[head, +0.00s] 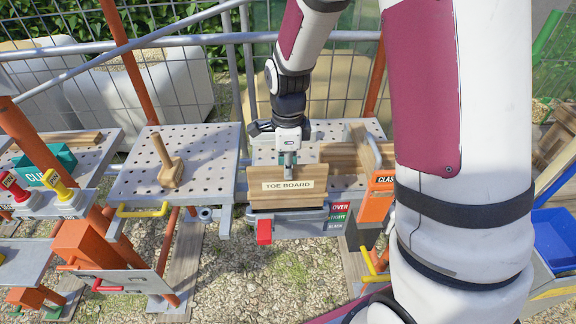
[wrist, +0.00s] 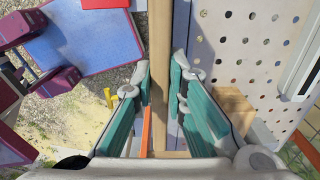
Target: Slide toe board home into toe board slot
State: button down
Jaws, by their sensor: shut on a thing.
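The toe board (head: 290,196) is a wooden plank with a "TOE BOARD" label, at the centre of the head view. It stands upright along the front edge of a perforated grey platform. My gripper (head: 289,170) is shut on its top edge from above. In the wrist view the plank (wrist: 160,50) runs between the teal pads of my gripper (wrist: 162,95). A grey ledge (head: 290,226) lies just below the board; I cannot tell whether the board touches it. The toe board slot is not clearly visible, hidden by the board and my arm.
Wooden boards (head: 345,155) stand behind and right of the toe board, near an orange block (head: 376,196). A red tab (head: 264,232) sticks out below. A perforated platform (head: 206,150) with a wooden handle (head: 168,165) lies left. My arm covers much of the right.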

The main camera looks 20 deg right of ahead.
aim_at(288, 193)
jog(key=shift+f+b, duration=0.8)
jog(key=shift+f, duration=2.25)
jog(key=c, duration=1.5)
grip_release()
jog(key=shift+c, duration=0.2)
notch_tip(288, 193, up, 11)
jog(key=shift+r, duration=0.55)
